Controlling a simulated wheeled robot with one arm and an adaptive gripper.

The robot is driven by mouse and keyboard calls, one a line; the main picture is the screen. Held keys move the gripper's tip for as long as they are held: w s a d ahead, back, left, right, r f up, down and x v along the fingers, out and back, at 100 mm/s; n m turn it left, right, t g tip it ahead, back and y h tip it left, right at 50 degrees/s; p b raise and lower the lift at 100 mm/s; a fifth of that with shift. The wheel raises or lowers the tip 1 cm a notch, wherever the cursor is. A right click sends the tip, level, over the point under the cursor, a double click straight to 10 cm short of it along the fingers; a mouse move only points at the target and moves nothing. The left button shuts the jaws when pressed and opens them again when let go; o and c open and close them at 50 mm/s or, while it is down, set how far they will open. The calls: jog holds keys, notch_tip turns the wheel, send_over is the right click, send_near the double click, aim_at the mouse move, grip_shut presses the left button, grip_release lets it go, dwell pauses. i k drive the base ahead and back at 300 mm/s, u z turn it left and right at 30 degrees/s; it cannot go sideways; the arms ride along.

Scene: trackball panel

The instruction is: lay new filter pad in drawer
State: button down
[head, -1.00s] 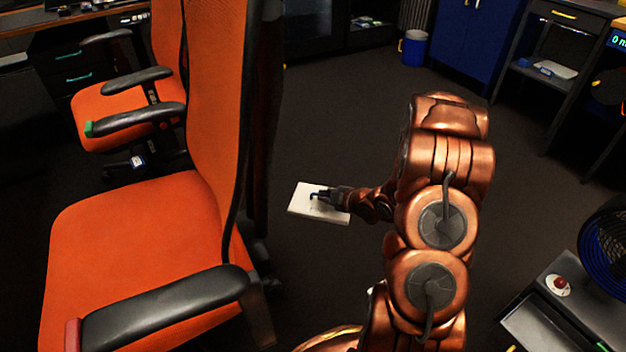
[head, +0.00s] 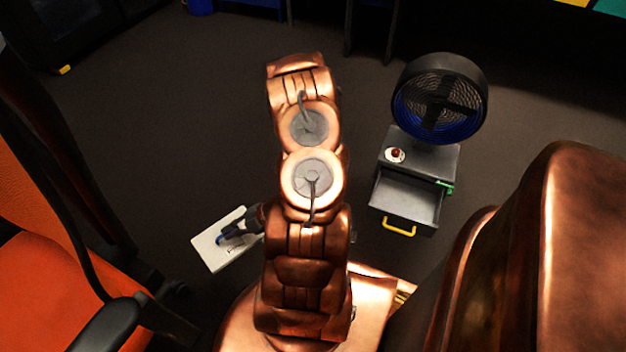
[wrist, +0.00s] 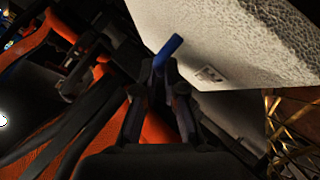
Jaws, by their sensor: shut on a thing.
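A white rectangular filter pad (head: 222,248) is held above the floor at the lower left of my arm in the head view. My gripper (head: 232,238) is shut on it, gripping what looks like a small blue tab. In the wrist view the pad (wrist: 235,40) fills the upper right, with a rough pale face, and the blue tab (wrist: 168,50) sits between my gripper's fingertips (wrist: 165,68). The drawer (head: 405,200) is pulled open from a grey unit, with a yellow handle (head: 399,228) on its front. Its visible inside looks empty.
A round black and blue fan (head: 440,98) stands on the grey unit (head: 440,155), beside a red button (head: 396,154). Dark floor (head: 200,120) is clear ahead.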

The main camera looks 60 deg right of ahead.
aim_at(404, 202)
jog(key=z, duration=1)
jog(key=k, duration=0.45)
jog(key=z, duration=1.15)
